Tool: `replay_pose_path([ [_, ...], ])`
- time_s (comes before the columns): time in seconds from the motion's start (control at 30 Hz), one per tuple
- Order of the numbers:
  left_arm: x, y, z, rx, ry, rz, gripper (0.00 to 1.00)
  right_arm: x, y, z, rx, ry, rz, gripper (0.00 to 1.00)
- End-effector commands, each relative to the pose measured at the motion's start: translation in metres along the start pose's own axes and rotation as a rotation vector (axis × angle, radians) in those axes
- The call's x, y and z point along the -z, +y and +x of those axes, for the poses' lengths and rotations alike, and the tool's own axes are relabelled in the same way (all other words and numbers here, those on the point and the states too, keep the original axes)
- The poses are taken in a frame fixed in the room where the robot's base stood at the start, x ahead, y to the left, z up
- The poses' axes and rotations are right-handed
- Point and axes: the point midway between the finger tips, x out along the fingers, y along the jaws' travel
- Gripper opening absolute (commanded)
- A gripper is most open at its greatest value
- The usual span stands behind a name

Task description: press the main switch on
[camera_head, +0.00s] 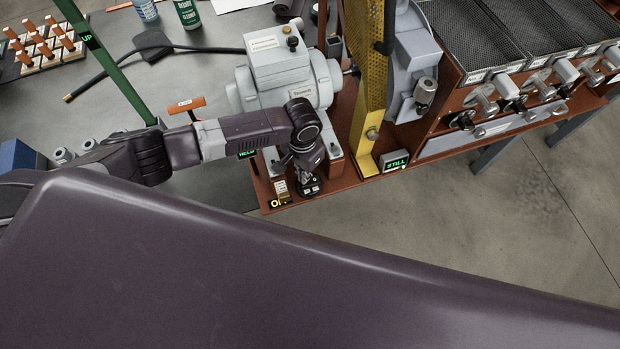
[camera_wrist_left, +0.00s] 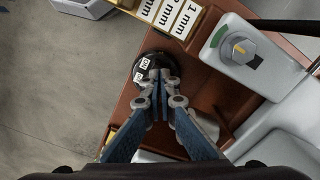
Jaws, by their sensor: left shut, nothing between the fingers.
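A round black piece with two small white labels, apparently the main switch (camera_wrist_left: 147,67), sits on the red-brown base in the left wrist view. Its label text is too small to read surely. In the head view the black piece (camera_head: 309,189) shows below my left gripper (camera_head: 306,174). A small display (camera_head: 278,203) with yellow letters beginning "O" lies to its left. My left gripper (camera_wrist_left: 160,88) is shut and empty, its fingertips over the near edge of the black piece. I cannot tell whether they touch it. My right gripper is not in view.
A grey motor housing (camera_head: 278,65) stands behind the gripper. A yellow post (camera_head: 368,130) and a "STILL" display (camera_head: 394,161) are to the right. In the wrist view, a grey box with a knob (camera_wrist_left: 239,47) and a block with millimetre labels (camera_wrist_left: 170,15) stand nearby.

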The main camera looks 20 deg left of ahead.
Motion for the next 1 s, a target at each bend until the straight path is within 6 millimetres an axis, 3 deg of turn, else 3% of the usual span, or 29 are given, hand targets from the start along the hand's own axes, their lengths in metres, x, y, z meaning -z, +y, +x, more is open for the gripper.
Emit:
replay_pose_path([
  [1.0,0.0,0.0,0.016,0.0,0.0,-0.001,0.0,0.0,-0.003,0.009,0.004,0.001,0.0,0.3],
])
